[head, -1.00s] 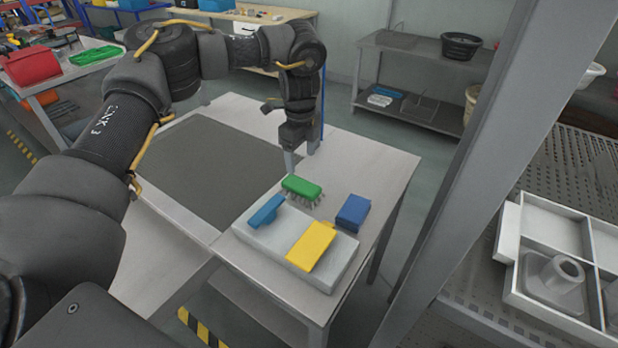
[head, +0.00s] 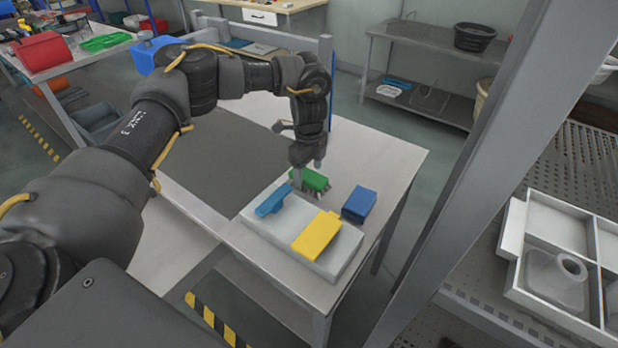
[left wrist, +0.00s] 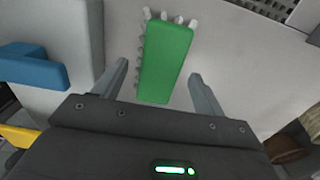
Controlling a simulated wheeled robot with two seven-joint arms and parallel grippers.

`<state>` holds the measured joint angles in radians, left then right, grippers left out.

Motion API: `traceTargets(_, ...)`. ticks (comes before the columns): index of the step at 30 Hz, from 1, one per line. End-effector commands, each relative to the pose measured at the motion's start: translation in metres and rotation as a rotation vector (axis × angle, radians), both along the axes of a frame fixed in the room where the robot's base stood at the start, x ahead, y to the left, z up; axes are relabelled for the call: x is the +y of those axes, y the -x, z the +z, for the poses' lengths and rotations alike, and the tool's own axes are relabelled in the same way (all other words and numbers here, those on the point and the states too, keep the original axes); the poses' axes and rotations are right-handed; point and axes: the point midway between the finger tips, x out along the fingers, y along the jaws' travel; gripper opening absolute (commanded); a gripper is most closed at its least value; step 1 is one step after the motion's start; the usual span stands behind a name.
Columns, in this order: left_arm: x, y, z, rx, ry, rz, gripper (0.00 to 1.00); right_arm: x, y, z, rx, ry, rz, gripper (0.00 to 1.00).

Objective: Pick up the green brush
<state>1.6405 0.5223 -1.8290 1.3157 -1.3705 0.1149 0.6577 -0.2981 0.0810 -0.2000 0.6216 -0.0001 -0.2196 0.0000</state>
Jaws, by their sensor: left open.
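The green brush (head: 314,180) lies on the table just behind the white block, with its bristles showing along its edge. In the left wrist view the green brush (left wrist: 167,60) lies between and ahead of my two fingers. My left gripper (head: 307,172) is right above the brush in the head view, partly covering its left end. In the left wrist view my left gripper (left wrist: 162,82) is open, with a finger on each side of the brush's near end and nothing held. My right gripper is not in view.
The white block (head: 335,263) carries a blue item (head: 272,201) and a yellow item (head: 317,235). A dark blue box (head: 358,205) stands right of the brush. A grey mat (head: 220,165) covers the table's left part. A grey post (head: 470,190) rises at right, beside a white divided tray (head: 540,215).

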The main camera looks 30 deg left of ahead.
Motion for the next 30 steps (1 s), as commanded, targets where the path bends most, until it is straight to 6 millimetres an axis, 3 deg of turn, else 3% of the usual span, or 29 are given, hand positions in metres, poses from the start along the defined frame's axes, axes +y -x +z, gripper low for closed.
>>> traceTargets(6,0.001,0.001,-0.024,0.0,0.0,0.001,0.71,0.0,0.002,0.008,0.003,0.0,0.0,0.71)
traceTargets(14,0.0,0.001,-0.027,-0.001,0.0,0.001,0.71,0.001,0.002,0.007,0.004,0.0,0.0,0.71)
traceTargets(25,0.0,0.001,-0.026,-0.001,0.0,0.001,0.22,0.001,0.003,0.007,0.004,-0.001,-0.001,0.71)
traceTargets(30,0.0,0.0,-0.026,-0.001,0.0,0.001,0.21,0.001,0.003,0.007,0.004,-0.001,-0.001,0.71)
